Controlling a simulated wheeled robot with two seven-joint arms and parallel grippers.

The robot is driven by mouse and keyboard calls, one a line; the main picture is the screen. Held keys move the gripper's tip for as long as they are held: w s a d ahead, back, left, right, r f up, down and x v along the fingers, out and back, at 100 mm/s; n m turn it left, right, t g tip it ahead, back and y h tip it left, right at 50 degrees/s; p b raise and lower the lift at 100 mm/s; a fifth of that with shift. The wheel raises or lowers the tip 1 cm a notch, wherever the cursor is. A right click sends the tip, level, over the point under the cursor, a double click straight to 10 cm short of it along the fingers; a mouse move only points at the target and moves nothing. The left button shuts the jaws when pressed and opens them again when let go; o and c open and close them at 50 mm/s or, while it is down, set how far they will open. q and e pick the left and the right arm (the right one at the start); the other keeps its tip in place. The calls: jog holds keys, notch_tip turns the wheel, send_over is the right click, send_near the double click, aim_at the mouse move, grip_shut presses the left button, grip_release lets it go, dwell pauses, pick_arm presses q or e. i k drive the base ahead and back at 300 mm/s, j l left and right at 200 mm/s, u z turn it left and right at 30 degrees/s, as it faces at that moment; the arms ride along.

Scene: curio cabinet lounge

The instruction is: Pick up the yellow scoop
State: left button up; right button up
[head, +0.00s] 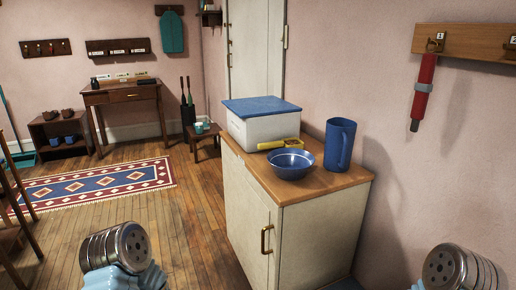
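The yellow scoop (270,146) lies on the wooden top of a cream cabinet (325,184), right in front of a white box with a blue lid (265,128). Its handle points left, and its squarish head is at the right, partly hidden behind a blue bowl (291,166). Parts of my two arms show at the bottom left and bottom right. Neither gripper shows, so I cannot see their fingers or anything in them.
A tall blue pitcher (340,145) stands right of the bowl. A red tool (423,90) hangs from a wall rack (470,41). A rug (92,184) lies on the floor at left. A desk (122,94) and small stool (203,133) stand behind. The cabinet's front-right top is bare.

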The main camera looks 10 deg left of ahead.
aim_at(291, 143)
jog(key=j+z, duration=0.1)
jog(key=z, duration=0.25)
jog(key=j+z, duration=0.15)
jog(key=z, duration=0.25)
jog(key=i+j+z, duration=0.1)
jog(key=z, duration=0.25)
jog(key=j+z, duration=0.2)
jog(key=j, duration=0.25)
jog(key=k+j+z, duration=0.15)
jog(key=j, duration=0.25)
jog(key=j+z, duration=0.2)
jog(key=j, duration=0.25)
jog(key=k+j+z, duration=0.2)
jog(key=j, duration=0.15)
